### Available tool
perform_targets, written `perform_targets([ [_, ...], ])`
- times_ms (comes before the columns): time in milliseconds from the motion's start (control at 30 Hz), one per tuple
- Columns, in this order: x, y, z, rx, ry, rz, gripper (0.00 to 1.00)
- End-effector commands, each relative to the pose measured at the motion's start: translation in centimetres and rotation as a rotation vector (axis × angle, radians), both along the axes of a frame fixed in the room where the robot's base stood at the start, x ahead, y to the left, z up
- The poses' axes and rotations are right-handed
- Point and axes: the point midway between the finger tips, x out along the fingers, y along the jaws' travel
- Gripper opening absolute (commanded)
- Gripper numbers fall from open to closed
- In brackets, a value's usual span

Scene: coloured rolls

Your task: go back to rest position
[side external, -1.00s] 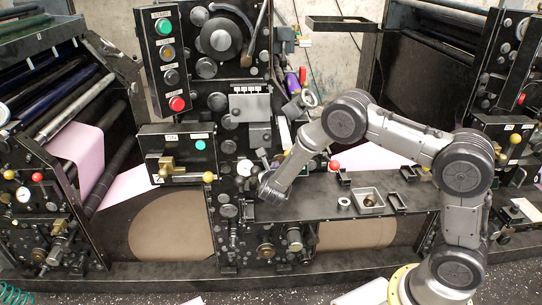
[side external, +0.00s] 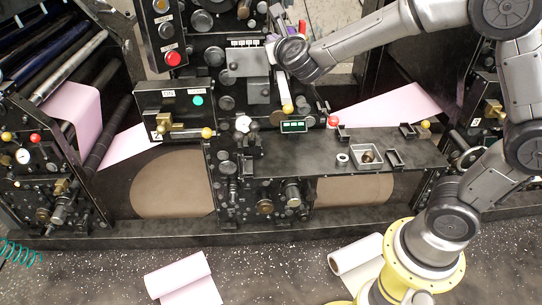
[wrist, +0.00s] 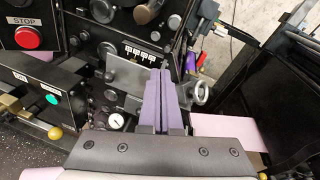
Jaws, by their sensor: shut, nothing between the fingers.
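My gripper shows in the wrist view as two purple fingers (wrist: 164,98) side by side, pressed together with nothing between them. They point away from the camera, in front of a grey metal plate (wrist: 132,73) on the black machine. In the side view my arm reaches from the right to the machine's middle; its wrist end is above the black shelf (side external: 400,148), and the fingertips are hard to make out there. A pink roll (side external: 183,279) and a white roll (side external: 357,264) lie on the floor in front, away from my gripper.
The machine carries a red button (side external: 172,58), which also shows in the wrist view (wrist: 28,37), plus knobs and gauges. On the shelf stand a square grey tray (side external: 367,158) and small black brackets. Pink web (side external: 390,105) runs behind the shelf. Speckled floor in front is partly free.

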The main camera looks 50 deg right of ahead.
Motion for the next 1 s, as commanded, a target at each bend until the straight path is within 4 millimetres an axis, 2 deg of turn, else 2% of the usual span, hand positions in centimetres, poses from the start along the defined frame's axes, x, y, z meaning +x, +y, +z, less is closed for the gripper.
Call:
perform_targets([
  [33, -1.2, 0.8, 3.7, -0.084, 0.014, 0.107, 0.00],
  [100, -2.9, 2.5, 6.9, -0.247, 0.073, 0.267, 0.00],
  [133, -3.8, 3.3, 7.9, -0.323, 0.102, 0.331, 0.00],
  [233, -7.2, 6.0, 9.8, -0.607, 0.213, 0.533, 0.00],
  [333, -11.2, 8.4, 9.6, -0.921, 0.343, 0.714, 0.00],
  [467, -16.8, 10.4, 6.8, -1.346, 0.537, 0.939, 0.00],
  [567, -21.2, 10.9, 3.4, -1.665, 0.694, 1.117, 0.00],
  [700, -26.9, 10.2, -2.2, -2.056, 0.901, 1.410, 0.00],
  [800, -30.0, 9.3, -5.5, -2.252, 0.994, 1.644, 0.00],
  [867, -31.4, 8.8, -6.9, -2.333, 1.019, 1.765, 0.00],
  [900, -32.0, 8.6, -7.3, 2.340, -1.006, -1.796, 0.00],
  [1000, -32.9, 8.5, -7.8, 2.261, -0.929, -1.764, 0.00],
])
